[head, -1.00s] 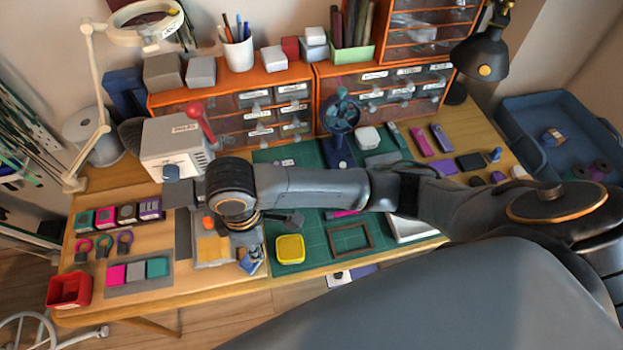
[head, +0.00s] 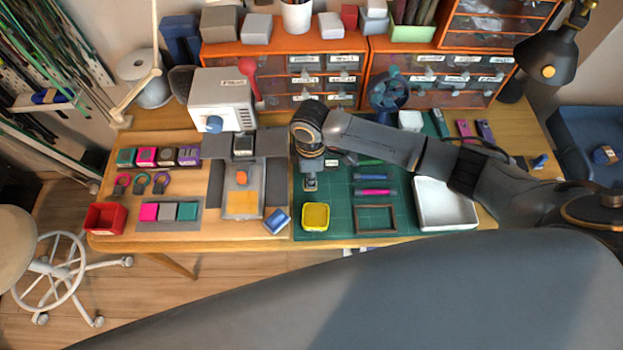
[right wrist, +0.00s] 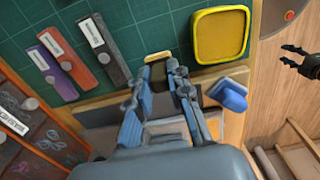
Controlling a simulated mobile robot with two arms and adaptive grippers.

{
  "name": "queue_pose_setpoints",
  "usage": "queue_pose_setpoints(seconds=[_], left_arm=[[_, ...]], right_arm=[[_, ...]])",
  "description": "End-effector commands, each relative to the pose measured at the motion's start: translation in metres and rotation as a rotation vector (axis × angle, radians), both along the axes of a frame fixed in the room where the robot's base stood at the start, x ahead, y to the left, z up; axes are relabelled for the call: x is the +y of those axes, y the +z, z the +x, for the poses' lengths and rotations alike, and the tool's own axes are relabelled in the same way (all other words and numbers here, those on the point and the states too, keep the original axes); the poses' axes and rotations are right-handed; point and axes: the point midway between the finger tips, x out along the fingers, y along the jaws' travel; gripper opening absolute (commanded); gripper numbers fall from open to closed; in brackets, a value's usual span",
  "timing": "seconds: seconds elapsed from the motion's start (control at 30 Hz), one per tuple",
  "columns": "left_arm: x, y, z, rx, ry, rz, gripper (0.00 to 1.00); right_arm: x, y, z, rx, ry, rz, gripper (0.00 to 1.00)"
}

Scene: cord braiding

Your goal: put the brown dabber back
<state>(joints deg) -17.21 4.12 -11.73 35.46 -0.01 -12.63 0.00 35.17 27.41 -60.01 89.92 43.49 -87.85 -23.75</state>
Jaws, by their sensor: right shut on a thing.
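My right gripper (head: 310,182) is in the head view, low over the left part of the green mat, behind the yellow box. In the right wrist view the right gripper (right wrist: 158,88) is shut on a small dark block with a tan edge (right wrist: 157,73), which I take for the brown dabber; the fingers hide part of it. My left gripper (right wrist: 296,60) shows only in the right wrist view, dark, empty and apart from the table, with its jaws spread. The yellow box (head: 316,217) stands on the mat; it also shows in the right wrist view (right wrist: 220,36).
A blue block (head: 276,220) lies left of the yellow box. A grey press plate (head: 262,170) and a white press (head: 222,98) are further left. A wooden frame (head: 376,218) and a white tray (head: 445,205) are to the right. Ink pads (head: 167,156) line the left side.

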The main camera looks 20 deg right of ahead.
Motion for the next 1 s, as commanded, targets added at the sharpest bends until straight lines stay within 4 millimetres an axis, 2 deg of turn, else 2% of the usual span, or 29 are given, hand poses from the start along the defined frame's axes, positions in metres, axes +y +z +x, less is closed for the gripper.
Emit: queue_pose_setpoints(seconds=[0.1,0.23,0.63,0.67,0.73,0.77,1.0], left_arm=[[0.001,0.001,0.000,0.000,0.000,0.001,0.40],[0.003,0.001,0.000,-0.001,0.000,0.003,0.40],[0.009,0.000,0.001,-0.001,0.004,0.011,0.40],[0.009,0.001,0.001,-0.002,0.004,0.010,0.40],[0.009,0.001,0.001,-0.002,0.004,0.010,0.40],[0.009,0.001,0.001,-0.002,0.004,0.010,0.40],[0.009,0.001,0.001,-0.002,0.004,0.010,0.40]], right_arm=[[-0.002,-0.018,0.001,0.002,-0.001,-0.001,0.00],[-0.002,-0.031,0.001,0.001,0.000,-0.001,0.00],[-0.002,-0.037,0.001,0.000,0.000,-0.001,0.00],[-0.002,-0.036,0.001,-0.001,0.000,-0.001,0.25],[-0.002,-0.036,0.001,0.000,0.000,-0.001,0.39],[-0.002,-0.036,0.001,0.000,0.000,-0.001,0.41],[-0.002,-0.035,0.001,0.000,0.000,-0.001,0.41]])
